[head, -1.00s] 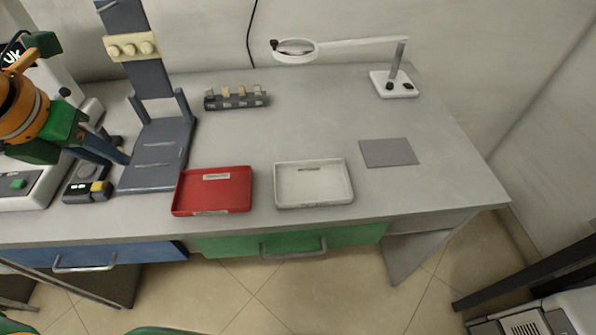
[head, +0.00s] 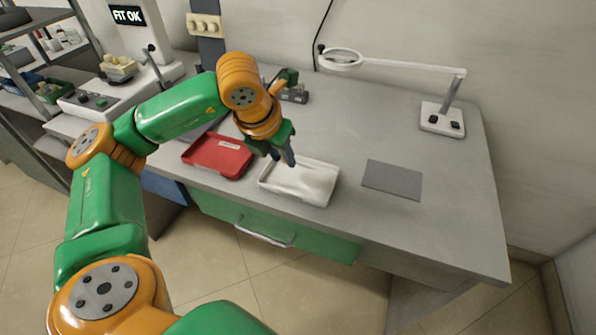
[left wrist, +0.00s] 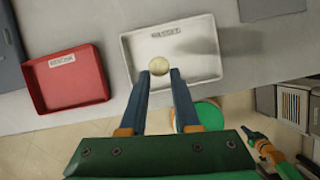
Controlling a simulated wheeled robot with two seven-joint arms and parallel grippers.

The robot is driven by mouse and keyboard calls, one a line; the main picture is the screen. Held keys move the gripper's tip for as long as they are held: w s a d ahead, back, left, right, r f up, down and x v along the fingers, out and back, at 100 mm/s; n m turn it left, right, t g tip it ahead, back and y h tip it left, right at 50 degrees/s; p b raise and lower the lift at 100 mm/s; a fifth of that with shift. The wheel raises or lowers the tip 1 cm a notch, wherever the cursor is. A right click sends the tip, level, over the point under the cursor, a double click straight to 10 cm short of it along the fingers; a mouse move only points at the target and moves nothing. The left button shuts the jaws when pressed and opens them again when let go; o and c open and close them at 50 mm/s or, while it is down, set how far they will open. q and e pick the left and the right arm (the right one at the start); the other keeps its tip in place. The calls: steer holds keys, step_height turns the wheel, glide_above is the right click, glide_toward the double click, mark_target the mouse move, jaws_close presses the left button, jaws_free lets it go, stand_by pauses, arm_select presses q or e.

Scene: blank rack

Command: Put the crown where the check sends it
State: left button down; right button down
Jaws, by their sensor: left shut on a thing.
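My left gripper (head: 283,159) is above the white tray (head: 325,166), with its fingers pointing down. In the left wrist view its fingers (left wrist: 160,75) are shut on a small cream crown (left wrist: 159,65) at their tips. The white tray (left wrist: 205,68) lies below the crown; the crown is hidden or too small to make out in the head view. The red tray (head: 221,155) sits just left of the white one.
A grey mat (head: 392,180) lies right of the white tray. A magnifier lamp (head: 441,119) stands at the back right. A fixture with pale crowns (head: 118,68) sits at the machine on the left. Bare bench lies between the mat and the lamp.

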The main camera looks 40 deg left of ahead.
mark_target(297, 182)
arm_select(q)
steer(key=f, duration=0.2)
steer(key=w+d+f, duration=0.1)
steer(key=f, duration=0.1)
steer(key=w+f, duration=0.1)
steer(key=f, duration=0.1)
steer(key=shift+d+f+p, duration=0.1)
steer(key=shift+d+p, duration=0.3)
arm_select(e)
steer(key=shift+d+r, duration=0.3)
steer(key=shift+r, duration=0.1)
arm_select(q)
steer(key=shift+s+f, duration=0.1)
arm_select(e)
steer(key=shift+f, duration=0.1)
arm_select(q)
steer(key=shift+f+b, duration=0.25)
steer(key=shift+b, duration=0.2)
steer(key=c, duration=0.6)
jaws_free()
steer(key=shift+s+r, duration=0.1)
steer(key=shift+c, duration=0.2)
arm_select(e)
steer(key=shift+f, duration=0.25)
